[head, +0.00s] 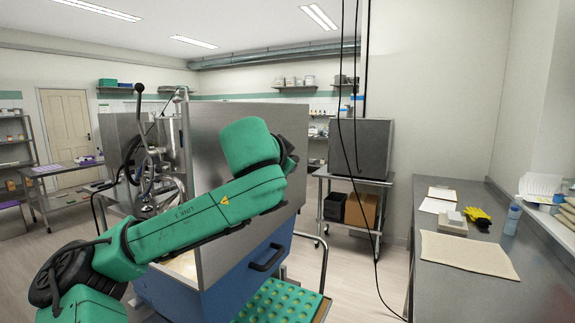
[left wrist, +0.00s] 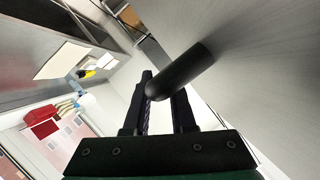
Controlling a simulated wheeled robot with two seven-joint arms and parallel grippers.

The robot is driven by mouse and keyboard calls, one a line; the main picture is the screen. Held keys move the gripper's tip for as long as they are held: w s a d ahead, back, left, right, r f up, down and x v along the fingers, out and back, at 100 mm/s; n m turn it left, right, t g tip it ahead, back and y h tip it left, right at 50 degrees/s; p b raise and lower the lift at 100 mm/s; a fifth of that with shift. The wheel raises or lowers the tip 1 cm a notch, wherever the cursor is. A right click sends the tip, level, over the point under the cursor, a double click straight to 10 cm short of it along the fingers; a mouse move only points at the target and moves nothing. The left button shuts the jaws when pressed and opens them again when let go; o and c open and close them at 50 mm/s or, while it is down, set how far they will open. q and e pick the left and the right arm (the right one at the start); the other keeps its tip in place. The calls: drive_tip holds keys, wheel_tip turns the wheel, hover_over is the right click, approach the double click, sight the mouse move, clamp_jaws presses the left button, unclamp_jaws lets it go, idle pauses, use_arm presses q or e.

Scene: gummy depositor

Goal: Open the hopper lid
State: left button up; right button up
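A large flat steel panel, which looks like the hopper lid (head: 215,135), stands nearly upright above the blue machine body (head: 205,298). My left arm reaches across the front of it, and its gripper is hidden in the head view. In the left wrist view, the steel surface (left wrist: 262,75) fills the right side, with a dark round bar handle (left wrist: 188,68) on it. My left gripper (left wrist: 162,95) has its two fingers close on either side of this handle and seems shut on it. My right gripper is in neither view.
A black handle (head: 267,257) is on the blue body's front. A green dimpled tray (head: 280,303) lies below it on a cart. A grey counter (head: 440,275) with a beige mat (head: 468,253) runs along the right. The floor between shows free room.

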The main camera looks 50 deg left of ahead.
use_arm(q)
drive_tip(key=o, duration=0.4)
drive_tip(key=shift+f, duration=0.1)
drive_tip(key=shift+a, duration=0.15)
drive_tip(key=shift+s, duration=0.1)
drive_tip(key=b+v, duration=0.2)
drive_tip(key=v, duration=1.2)
drive_tip(key=shift+s+d, duration=0.2)
drive_tip(key=shift+w+a, duration=0.1)
